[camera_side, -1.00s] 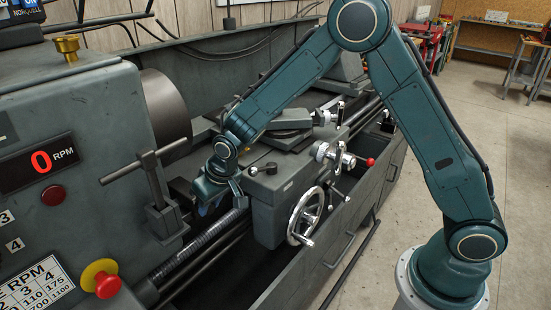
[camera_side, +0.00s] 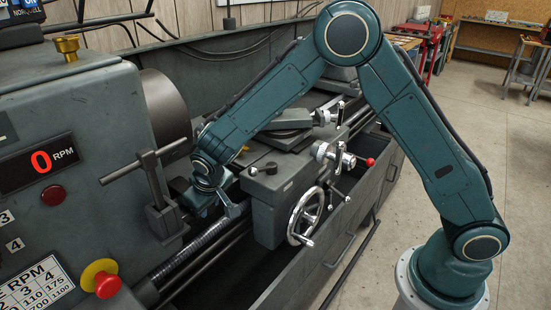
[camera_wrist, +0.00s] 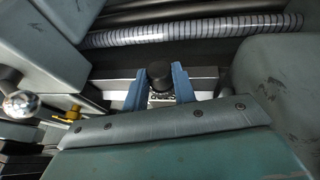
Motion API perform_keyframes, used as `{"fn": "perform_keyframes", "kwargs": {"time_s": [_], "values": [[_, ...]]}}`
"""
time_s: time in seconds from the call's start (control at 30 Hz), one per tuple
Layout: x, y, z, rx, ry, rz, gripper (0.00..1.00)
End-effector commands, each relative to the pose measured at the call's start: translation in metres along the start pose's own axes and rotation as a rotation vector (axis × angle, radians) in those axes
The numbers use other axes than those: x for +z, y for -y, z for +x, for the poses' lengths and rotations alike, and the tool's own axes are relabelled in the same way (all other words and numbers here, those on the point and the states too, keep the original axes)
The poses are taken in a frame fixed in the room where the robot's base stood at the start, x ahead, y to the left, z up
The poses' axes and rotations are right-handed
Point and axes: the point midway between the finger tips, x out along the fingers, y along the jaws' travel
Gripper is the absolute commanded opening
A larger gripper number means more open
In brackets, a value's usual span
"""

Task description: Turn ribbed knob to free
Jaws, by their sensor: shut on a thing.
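A dark round knob (camera_wrist: 160,74) stands between the two blue fingers of my gripper (camera_wrist: 159,88) in the wrist view. The fingers are shut on it, one on each side. A small light patch with dark marks shows just below the knob. I cannot make out ribs at this size. In the side view my gripper (camera_side: 226,212) is low, between the lathe's chuck side and the carriage. The knob is hidden there behind my wrist and gripper.
The grey carriage (camera_side: 283,196) with a handwheel (camera_side: 305,215) stands close to the right of my gripper. A threaded lead screw (camera_side: 198,242) runs just in front. A T-handled chuck key (camera_side: 150,168) juts out at left. The floor at right is open.

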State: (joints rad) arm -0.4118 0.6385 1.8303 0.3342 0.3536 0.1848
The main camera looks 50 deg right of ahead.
Motion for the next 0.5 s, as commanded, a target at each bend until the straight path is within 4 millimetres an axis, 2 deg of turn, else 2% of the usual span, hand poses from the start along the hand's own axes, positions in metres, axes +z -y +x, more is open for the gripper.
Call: {"fn": "perform_keyframes", "kwargs": {"time_s": [0.17, 0.2, 0.3, 0.5], "values": [[0.0002, 0.0005, 0.0, -0.002, 0.0, -0.001, 0.04], [0.0002, 0.0006, -0.0001, -0.002, 0.0, -0.001, 0.29], [0.0002, 0.0005, -0.0001, -0.002, 0.0, -0.001, 0.48], [0.0001, 0.0004, -0.0001, -0.002, 0.0, 0.0, 0.49]]}}
